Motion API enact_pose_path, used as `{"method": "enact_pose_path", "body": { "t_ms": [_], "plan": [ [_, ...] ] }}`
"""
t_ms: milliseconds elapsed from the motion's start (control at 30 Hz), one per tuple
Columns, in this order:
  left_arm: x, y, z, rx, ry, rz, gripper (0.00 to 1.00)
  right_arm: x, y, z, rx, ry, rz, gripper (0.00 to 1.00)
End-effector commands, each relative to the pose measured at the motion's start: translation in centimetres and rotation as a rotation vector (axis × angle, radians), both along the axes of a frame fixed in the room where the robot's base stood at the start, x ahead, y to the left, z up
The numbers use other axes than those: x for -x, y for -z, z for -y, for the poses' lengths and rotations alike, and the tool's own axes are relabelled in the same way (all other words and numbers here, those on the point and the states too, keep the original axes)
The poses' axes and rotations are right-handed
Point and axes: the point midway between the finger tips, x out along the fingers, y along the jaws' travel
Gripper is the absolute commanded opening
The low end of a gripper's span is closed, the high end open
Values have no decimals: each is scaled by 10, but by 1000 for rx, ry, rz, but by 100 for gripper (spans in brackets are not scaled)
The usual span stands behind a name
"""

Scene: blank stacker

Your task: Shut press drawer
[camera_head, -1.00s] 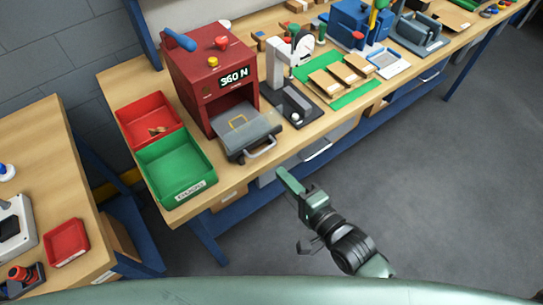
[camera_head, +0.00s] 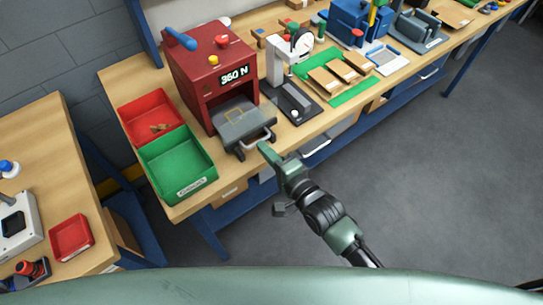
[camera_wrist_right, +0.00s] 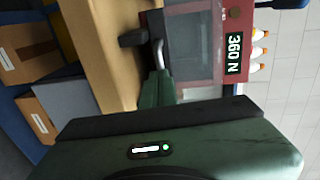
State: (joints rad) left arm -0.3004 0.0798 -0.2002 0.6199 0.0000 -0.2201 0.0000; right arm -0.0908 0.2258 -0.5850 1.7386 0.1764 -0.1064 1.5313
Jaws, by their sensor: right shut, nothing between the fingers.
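The red press (camera_head: 205,85) stands on the workbench with its display reading 360 N. Its grey drawer (camera_head: 240,120) sticks out of the front opening, with a pale bar handle (camera_head: 262,141) on its front. My right gripper (camera_head: 266,150) is shut and empty, its tips right at the drawer's handle. In the right wrist view the green fingers (camera_wrist_right: 157,88) point at the drawer (camera_wrist_right: 186,48), just by the handle (camera_wrist_right: 159,52); I cannot tell whether they touch. My left gripper is not in view.
A green bin (camera_head: 178,165) and a red bin (camera_head: 150,122) stand left of the press. The floor in front of the bench is clear.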

Motion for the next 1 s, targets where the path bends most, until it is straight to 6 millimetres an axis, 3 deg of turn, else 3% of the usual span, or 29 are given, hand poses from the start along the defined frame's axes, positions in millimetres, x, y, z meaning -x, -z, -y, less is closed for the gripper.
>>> {"method": "enact_pose_path", "body": {
  "t_ms": [200, 333, 1000],
  "plan": [
    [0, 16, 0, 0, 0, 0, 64, -49, 1, -35, -4, 0, 4, 0],
    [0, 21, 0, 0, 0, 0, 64, -65, 1, -47, -3, 0, 2, 0],
    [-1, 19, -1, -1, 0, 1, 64, -68, -1, -51, -3, -1, 5, 0]
  ]
}}
